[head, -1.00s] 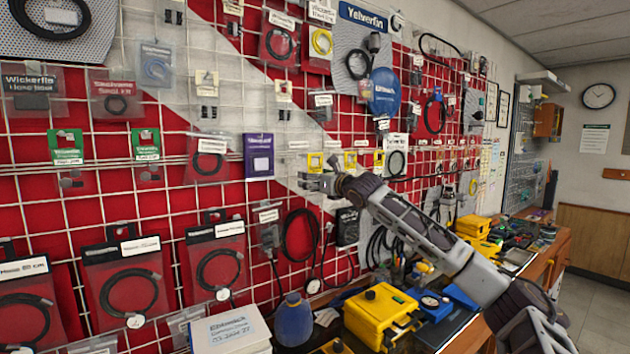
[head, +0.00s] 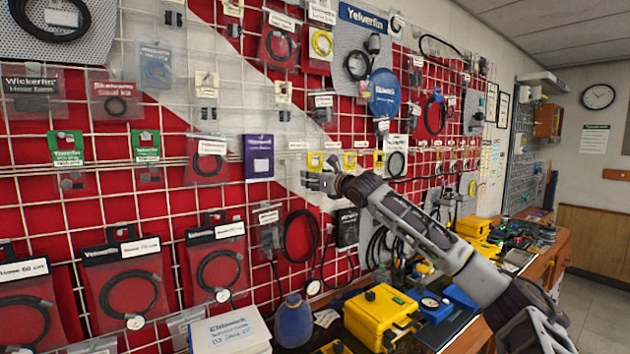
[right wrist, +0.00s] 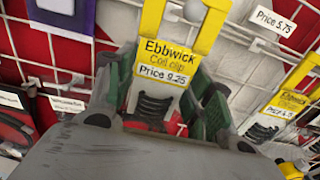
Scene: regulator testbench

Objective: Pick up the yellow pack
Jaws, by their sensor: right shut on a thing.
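The yellow pack (right wrist: 165,62), a header card reading "Ebbwick Coil clip" with a dark coil in its clear lower part, hangs at the wire grid. It also shows in the head view (head: 315,160). My right gripper (right wrist: 166,98) is shut on this pack, with a green-padded finger on each side of its lower part. In the head view the right gripper (head: 319,182) is just below the yellow card, close to the grid. The gripper body hides the pack's bottom edge. My left gripper is in neither current view.
Similar yellow packs (head: 350,160) hang to the right; one shows close by in the right wrist view (right wrist: 288,103). A purple pack (head: 258,157) hangs to the left. Below are a yellow case (head: 372,312), a blue bottle (head: 294,322) and a white box (head: 230,332).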

